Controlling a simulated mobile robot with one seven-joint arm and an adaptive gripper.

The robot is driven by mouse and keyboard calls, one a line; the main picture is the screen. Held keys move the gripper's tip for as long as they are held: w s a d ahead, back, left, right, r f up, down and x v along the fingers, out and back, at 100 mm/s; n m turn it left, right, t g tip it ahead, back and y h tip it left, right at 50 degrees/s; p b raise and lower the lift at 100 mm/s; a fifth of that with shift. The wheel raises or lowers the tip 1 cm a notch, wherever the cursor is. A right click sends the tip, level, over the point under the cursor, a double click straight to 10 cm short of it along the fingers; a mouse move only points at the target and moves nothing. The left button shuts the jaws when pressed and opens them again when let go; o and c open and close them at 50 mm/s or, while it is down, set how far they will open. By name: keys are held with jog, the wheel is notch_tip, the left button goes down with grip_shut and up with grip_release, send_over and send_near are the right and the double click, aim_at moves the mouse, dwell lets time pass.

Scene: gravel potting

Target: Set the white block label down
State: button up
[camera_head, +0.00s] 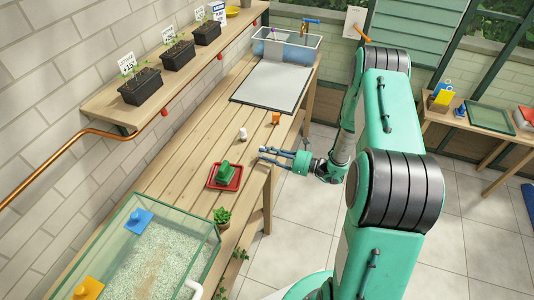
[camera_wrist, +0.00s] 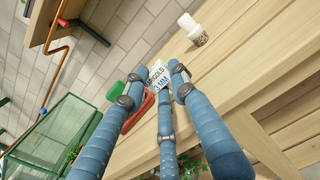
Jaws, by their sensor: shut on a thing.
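My gripper (camera_head: 266,155) is over the near edge of the wooden bench, its fingers pointing left. In the wrist view its fingers (camera_wrist: 154,92) close around a white label (camera_wrist: 158,72) with dark print that seems to read "MARIGOLD 21MM". The label's lower part is hidden by the fingers. In the head view the label is too small to make out. I cannot tell whether it touches the bench.
A red tray (camera_head: 211,184) with a green object (camera_head: 226,172) lies left of my gripper. A small white object (camera_head: 242,134) and an orange cup (camera_head: 276,118) stand nearby. A glass tank of gravel (camera_head: 212,243) is at lower left.

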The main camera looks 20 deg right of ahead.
jog(key=shift+f+b, duration=0.3)
jog(key=shift+f, duration=0.35)
jog(key=o, duration=1)
jog(key=shift+o, duration=0.2)
jog(key=shift+d, duration=0.1)
jog(key=v, duration=1.2)
jog(key=shift+r, duration=0.15)
